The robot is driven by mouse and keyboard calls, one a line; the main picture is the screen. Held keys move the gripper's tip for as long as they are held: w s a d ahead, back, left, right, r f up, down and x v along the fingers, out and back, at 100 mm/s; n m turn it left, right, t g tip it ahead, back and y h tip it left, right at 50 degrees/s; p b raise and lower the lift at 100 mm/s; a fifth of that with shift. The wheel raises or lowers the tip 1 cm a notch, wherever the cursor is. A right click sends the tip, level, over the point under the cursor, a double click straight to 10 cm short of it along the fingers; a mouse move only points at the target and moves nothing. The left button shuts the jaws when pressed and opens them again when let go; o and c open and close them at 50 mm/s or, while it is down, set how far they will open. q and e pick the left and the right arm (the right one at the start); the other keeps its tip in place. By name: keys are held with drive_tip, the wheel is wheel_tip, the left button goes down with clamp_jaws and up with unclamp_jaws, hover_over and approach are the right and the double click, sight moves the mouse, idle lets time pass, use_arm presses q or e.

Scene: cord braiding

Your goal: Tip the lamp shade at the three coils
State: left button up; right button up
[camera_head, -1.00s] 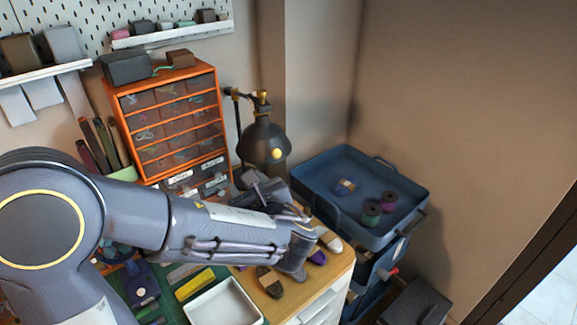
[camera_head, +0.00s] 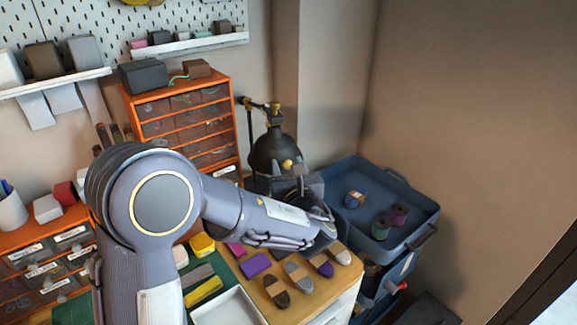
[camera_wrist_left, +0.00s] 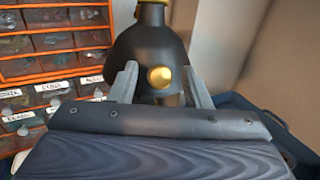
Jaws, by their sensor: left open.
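The black lamp shade (camera_head: 270,152) hangs from its jointed lamp arm beside the drawer cabinet, with a gold knob on its front. In the left wrist view the shade (camera_wrist_left: 140,48) is straight ahead. My left gripper (camera_head: 287,176) is open at the lower front of the shade. Its two fingers (camera_wrist_left: 161,88) stand either side of the shade's lower part and the knob; contact cannot be told. My right gripper is not in view.
The orange drawer cabinet (camera_head: 183,125) stands left of the lamp. The blue tray (camera_head: 425,232) is on a cart to the right. Several spools lie on the wooden bench (camera_head: 330,290) below my left forearm, near a white tray (camera_head: 232,308).

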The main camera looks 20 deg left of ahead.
use_arm(q)
drive_tip(key=shift+c, duration=0.4)
clamp_jaws()
drive_tip(key=shift+s+r+p, duration=0.1)
drive_tip(key=shift+r+p, duration=0.2)
drive_tip(key=shift+p, duration=0.1)
drive_tip(key=r+g+p, duration=0.1)
drive_tip(key=p, duration=0.2)
drive_tip(key=r+g+h+p, duration=0.1)
drive_tip(key=p, duration=0.2)
drive_tip(key=s+d+r+g+h+p, duration=0.1)
drive_tip(key=r+g+p, duration=0.1)
drive_tip(key=p, duration=0.2)
drive_tip(key=shift+s+r+n, duration=0.1)
drive_tip(key=shift+n, duration=0.2)
drive_tip(key=shift+o, duration=0.4)
unclamp_jaws()
